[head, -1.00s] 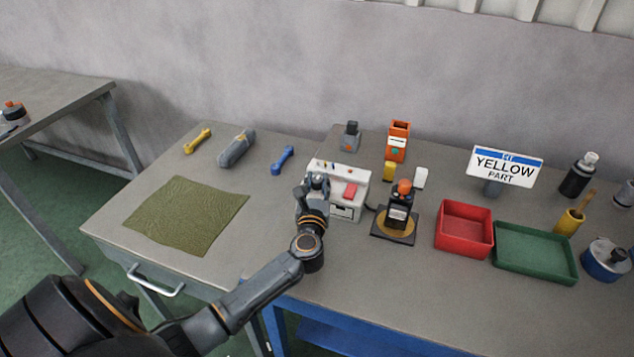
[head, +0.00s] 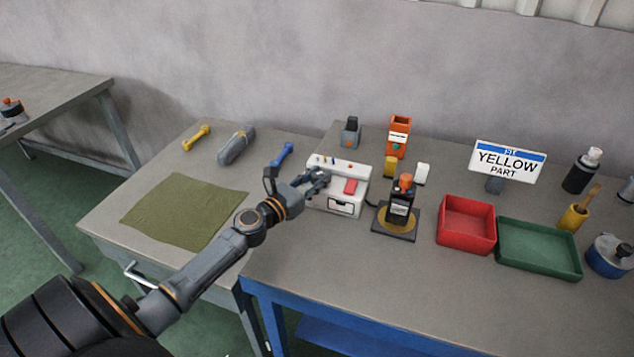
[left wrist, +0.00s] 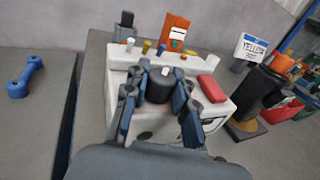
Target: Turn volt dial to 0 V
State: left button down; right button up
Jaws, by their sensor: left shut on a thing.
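The white power unit (head: 349,167) stands on the bench, with a red block (head: 350,186) and a drawer-like front. In the left wrist view, the volt dial (left wrist: 160,88) is a dark round knob with a white mark on top, on the unit's top face. My left gripper (head: 319,179) reaches the unit from the left and is shut on the dial, one finger on each side. The gripper hides the dial in the head view. The scale around the dial is not readable. My right gripper is not in view.
A black device with an orange top (head: 402,199) stands close right of the unit. Beyond are a red tray (head: 466,243) and a green tray (head: 540,272). A blue wrench-like tool (head: 283,154) lies left of the unit.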

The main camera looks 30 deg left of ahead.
pick_arm(q)
jog(key=m+h+b, duration=0.1)
jog(key=h, duration=0.1)
jog(key=m+h+b, duration=0.1)
jog(key=h, duration=0.1)
jog(key=shift+a+f+m+g+b, duration=0.1)
jog(key=shift+f+m+g+b, duration=0.2)
jog(key=shift+g+b, duration=0.1)
jog(key=shift+r+m+g+h+b, duration=0.25)
jog(key=shift+m+g+h+b, duration=0.65)
jog(key=shift+m+h+b, duration=0.6)
jog(key=shift+n, duration=0.3)
jog(key=c, duration=1.1)
grip_release()
jog(key=shift+o, duration=0.2)
